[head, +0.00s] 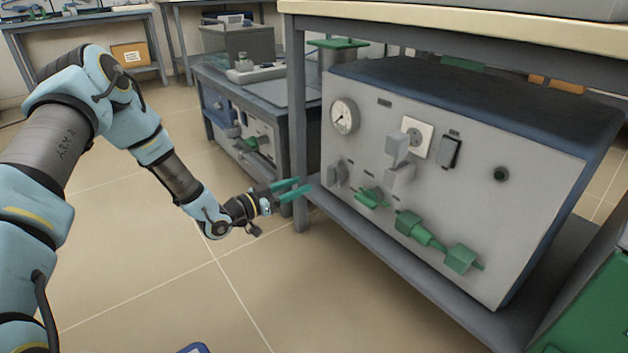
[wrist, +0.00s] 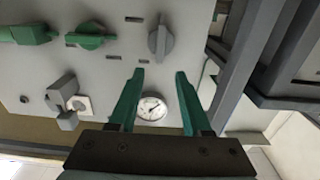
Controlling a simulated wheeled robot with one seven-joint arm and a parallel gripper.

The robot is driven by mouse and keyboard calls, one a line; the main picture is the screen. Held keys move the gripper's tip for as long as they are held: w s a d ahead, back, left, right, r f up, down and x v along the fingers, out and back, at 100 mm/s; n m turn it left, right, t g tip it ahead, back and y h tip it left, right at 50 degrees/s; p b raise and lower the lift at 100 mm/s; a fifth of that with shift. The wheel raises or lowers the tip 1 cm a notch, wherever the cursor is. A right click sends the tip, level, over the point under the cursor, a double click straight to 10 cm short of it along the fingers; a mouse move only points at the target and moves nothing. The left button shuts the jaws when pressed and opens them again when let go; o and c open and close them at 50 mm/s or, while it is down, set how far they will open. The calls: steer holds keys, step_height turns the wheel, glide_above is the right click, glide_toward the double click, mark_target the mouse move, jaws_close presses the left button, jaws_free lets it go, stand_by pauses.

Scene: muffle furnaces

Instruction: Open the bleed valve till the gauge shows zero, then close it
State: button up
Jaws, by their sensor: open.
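A round white gauge (head: 344,116) is on the upper left of the grey panel; its reading is too small to tell. It also shows between my fingers in the wrist view (wrist: 152,108). A grey knob (head: 334,175) is below the gauge, and a green knob (head: 371,197) is to its right. In the wrist view the grey knob (wrist: 160,40) is beyond my fingertips and the green knob (wrist: 90,36) is to its left. No label shows which is the bleed valve. My gripper (head: 291,188) is open and empty, left of the panel and apart from the knobs.
Green fittings (head: 412,227) and (head: 462,258) jut from the lower panel. A white socket plate (head: 417,137) with a grey plug and a dark switch (head: 449,151) sit above. A table leg (head: 298,120) stands close to my gripper. The floor (head: 130,270) at left is clear.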

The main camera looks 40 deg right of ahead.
mark_target(328, 173)
steer(key=d+b, duration=0.1)
steer(key=d, duration=0.2)
steer(key=d+b, duration=0.1)
steer(key=d, duration=0.5)
steer(key=shift+s+d+b, duration=0.1)
steer(key=shift+s+b, duration=0.15)
steer(key=shift+b, duration=0.15)
jaws_close()
